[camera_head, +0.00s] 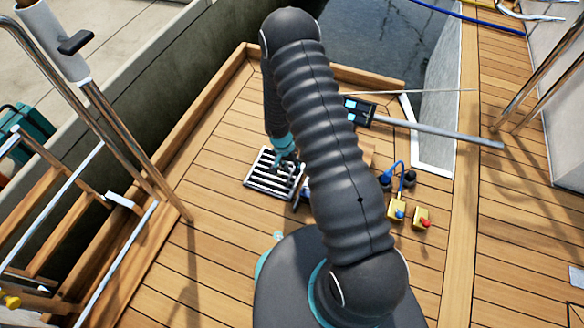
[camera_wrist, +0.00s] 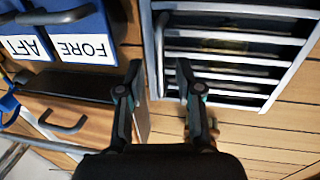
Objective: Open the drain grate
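The drain grate (camera_head: 275,174) is a pale metal frame with several bars, flat in the wooden deck in the head view. In the wrist view the grate (camera_wrist: 225,50) fills the upper right, with dark space between its bars. A grey handle bar (camera_wrist: 159,45) runs along its left edge. My gripper (camera_wrist: 160,68) is open, its two fingers on either side of the line of this bar. Whether a finger touches the bar, I cannot tell. In the head view my gripper (camera_head: 285,150) is over the grate, partly hidden by my arm.
Blue lids labelled FORE (camera_wrist: 85,50) and AFT (camera_wrist: 28,48) lie left of the grate, beside a wooden panel with a dark handle (camera_wrist: 64,121). Yellow boxes with a blue lever (camera_head: 397,209) and a red lever (camera_head: 421,218) stand to the right. Bare deck lies left of the grate.

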